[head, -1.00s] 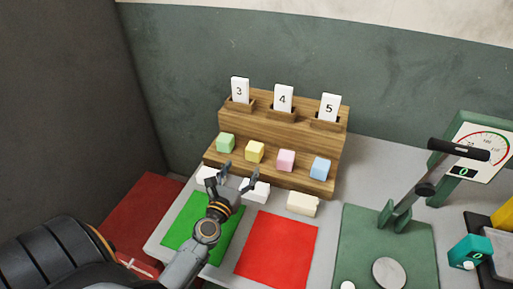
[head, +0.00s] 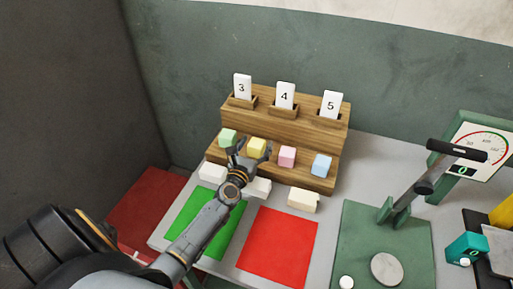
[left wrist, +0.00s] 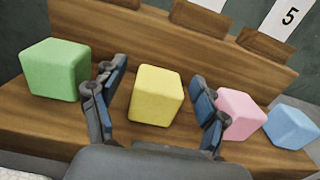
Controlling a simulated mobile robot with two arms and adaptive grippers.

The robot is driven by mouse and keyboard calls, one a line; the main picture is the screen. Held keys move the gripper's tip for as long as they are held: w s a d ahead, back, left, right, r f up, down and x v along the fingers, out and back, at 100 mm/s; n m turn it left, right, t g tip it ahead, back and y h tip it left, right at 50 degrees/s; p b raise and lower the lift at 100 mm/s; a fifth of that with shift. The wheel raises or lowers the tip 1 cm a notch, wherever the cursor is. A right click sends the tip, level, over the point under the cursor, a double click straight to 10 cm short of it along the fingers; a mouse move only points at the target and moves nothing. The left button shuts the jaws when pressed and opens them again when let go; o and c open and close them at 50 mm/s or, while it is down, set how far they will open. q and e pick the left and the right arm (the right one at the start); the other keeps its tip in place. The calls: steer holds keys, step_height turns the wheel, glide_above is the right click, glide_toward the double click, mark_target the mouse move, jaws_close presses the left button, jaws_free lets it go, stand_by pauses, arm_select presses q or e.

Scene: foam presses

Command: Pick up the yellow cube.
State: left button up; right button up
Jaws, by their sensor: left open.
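The yellow cube (head: 257,146) sits on the lower step of the wooden rack, between the green cube (head: 228,138) and the pink cube (head: 287,156). My left gripper (head: 250,150) is open at the front of the yellow cube. In the left wrist view the yellow cube (left wrist: 156,95) stands between the two open fingers (left wrist: 158,92), with gaps visible on both sides. The left finger is beside the green cube (left wrist: 56,69), and the right finger overlaps the pink cube (left wrist: 240,114) in the picture. My right gripper is not seen.
A blue cube (head: 321,166) is at the right of the wooden rack (head: 285,123). White blocks (head: 304,200) lie in front of it. A green mat (head: 190,208), a red mat (head: 277,247) and a green lever press (head: 360,240) are on the grey table.

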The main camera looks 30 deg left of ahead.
arm_select(q)
steer(key=shift+s, duration=0.1)
steer(key=c, duration=1)
arm_select(e)
steer(key=shift+s, duration=0.3)
arm_select(q)
steer(key=shift+r, duration=0.1)
steer(key=shift+c, duration=0.2)
arm_select(e)
steer(key=shift+r, duration=0.1)
